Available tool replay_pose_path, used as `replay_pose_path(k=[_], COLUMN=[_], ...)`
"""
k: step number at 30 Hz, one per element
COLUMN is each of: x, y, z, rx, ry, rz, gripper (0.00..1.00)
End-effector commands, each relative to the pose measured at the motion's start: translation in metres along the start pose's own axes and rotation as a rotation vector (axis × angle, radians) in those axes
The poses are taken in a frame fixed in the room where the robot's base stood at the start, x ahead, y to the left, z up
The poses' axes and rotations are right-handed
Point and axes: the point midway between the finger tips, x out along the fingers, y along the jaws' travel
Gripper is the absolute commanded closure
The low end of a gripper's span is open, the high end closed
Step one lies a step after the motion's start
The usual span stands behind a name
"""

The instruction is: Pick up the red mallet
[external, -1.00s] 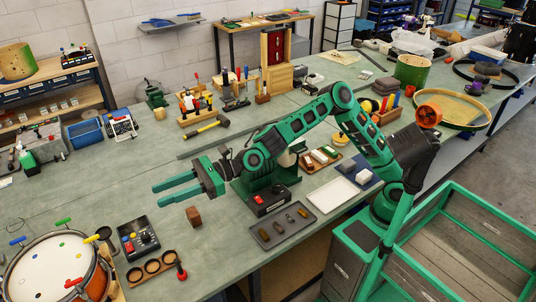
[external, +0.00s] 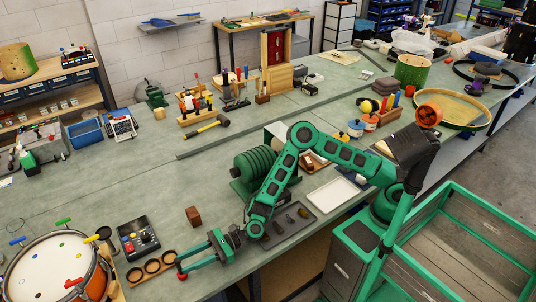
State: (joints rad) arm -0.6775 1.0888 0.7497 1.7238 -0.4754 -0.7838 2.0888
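A small mallet with a red end (external: 182,276) is by the front edge of the bench, at the right end of a wooden holder with round dark cups (external: 151,268). My gripper (external: 181,264) is low over the bench, reaching left, with its fingertips at the mallet. Its two green fingers look apart, one on the far side and one on the near side. The fingers cover part of the mallet. I cannot tell whether they touch it.
A drum (external: 58,268) stands left of the holder. A black control box (external: 138,239) and a brown block (external: 193,216) lie behind it. A dark tray (external: 308,220) with small parts is right of my gripper. The bench middle is mostly clear.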

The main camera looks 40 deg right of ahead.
Motion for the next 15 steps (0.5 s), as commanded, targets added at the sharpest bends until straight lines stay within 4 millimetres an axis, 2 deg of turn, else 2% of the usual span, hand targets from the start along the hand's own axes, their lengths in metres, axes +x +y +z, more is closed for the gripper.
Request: replay_pose_path(k=[3, 11, 15], x=[0.005, 0.03, 0.049], y=[0.0, 0.002, 0.004], z=[-0.006, -0.004, -0.001], rx=[-0.001, -0.001, -0.003], ry=[-0.001, -0.002, -0.002], rz=[0.0, 0.001, 0.001], gripper=[0.66, 0.66, 0.66])
